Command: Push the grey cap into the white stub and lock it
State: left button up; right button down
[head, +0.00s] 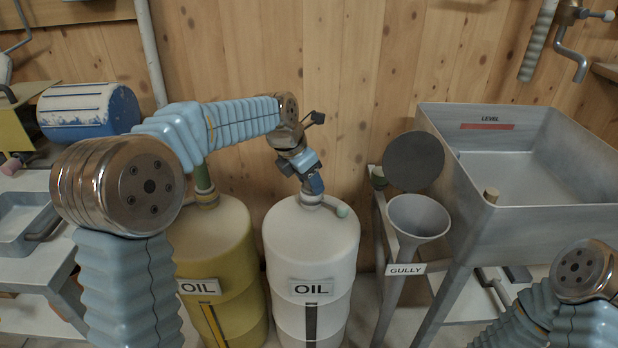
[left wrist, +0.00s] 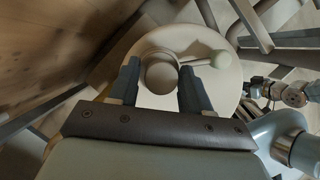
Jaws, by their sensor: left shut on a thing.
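The white drum (head: 311,245), labelled OIL, stands upright with its white stub (head: 310,199) on top. My left gripper (head: 314,186) is over the stub, pointing down. In the left wrist view its two dark fingers (left wrist: 160,88) are shut on the round grey cap (left wrist: 162,74), one on each side. The cap is at the stub's mouth; how deep it sits cannot be told. A lever with a pale green ball (head: 342,211) sticks out to the right from the stub; its ball also shows in the left wrist view (left wrist: 221,60). My right gripper (left wrist: 262,88) shows small there.
A yellow OIL drum (head: 215,250) stands close on the left. A funnel (head: 418,218) with a GULLY label, a dark round lid (head: 413,162) and a large grey hopper (head: 535,170) stand on the right. A wooden wall is behind.

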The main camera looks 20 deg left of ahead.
pick_arm(q)
jog(key=o, duration=1.2)
jog(key=shift+f, duration=0.1)
jog(key=p+v, duration=0.1)
jog(key=v, duration=1.2)
jog(key=shift+a+r, duration=0.1)
jog(key=shift+r, duration=0.3)
